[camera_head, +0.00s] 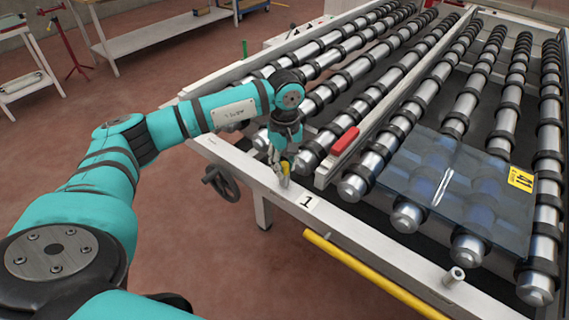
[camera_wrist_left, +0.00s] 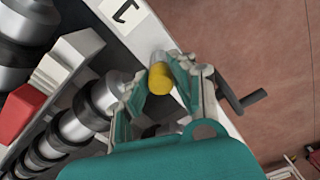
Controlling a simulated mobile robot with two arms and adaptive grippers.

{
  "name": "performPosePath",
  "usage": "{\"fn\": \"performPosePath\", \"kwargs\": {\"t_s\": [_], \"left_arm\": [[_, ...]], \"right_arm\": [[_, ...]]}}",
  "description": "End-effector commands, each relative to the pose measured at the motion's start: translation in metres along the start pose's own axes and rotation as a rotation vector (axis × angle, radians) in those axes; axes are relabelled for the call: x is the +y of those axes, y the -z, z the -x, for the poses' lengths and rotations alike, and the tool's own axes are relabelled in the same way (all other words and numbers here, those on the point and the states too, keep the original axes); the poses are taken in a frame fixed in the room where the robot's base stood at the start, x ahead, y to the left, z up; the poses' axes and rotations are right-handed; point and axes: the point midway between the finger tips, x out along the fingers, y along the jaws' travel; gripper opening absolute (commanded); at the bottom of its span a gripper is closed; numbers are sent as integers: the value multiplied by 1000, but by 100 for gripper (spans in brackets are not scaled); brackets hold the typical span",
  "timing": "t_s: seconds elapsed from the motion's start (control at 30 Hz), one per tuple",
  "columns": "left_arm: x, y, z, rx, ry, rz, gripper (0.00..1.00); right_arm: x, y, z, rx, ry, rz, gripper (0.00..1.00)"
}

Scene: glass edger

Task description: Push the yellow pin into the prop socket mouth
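The yellow pin (camera_head: 285,167) stands at the front rail of the roller table, near the label "1". My left gripper (camera_head: 279,160) points down at it, and its fingers partly hide it. In the left wrist view the pin (camera_wrist_left: 160,78) sits between the two fingertips (camera_wrist_left: 157,82), which appear to press on its sides. A short grey metal socket (camera_wrist_left: 158,57) shows at the pin's far end, and also just below the pin in the head view (camera_head: 286,181). I cannot tell how deep the pin sits in it. My right gripper is not in view.
A similar metal socket (camera_head: 454,277) stands further right on the white rail (camera_head: 385,262). A red block (camera_head: 344,141) lies on a divider near the gripper. A dark handwheel (camera_head: 221,184) juts from the frame. A glass sheet (camera_head: 450,190) rests on the right rollers.

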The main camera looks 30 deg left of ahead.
Motion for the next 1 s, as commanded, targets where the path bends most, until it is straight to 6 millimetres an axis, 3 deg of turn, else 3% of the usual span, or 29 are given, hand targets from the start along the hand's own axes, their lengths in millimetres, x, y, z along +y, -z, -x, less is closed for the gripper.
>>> {"fn": "performPosePath", "kwargs": {"t_s": [0.03,0.2,0.57,1.0], "left_arm": [[0,0,0,0,1,0,31],[0,0,0,0,1,0,51],[0,0,9,0,-1,0,51],[1,0,95,2,-3,0,51]], "right_arm": [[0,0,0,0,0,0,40],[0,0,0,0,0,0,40],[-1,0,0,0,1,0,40],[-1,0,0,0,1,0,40]]}}
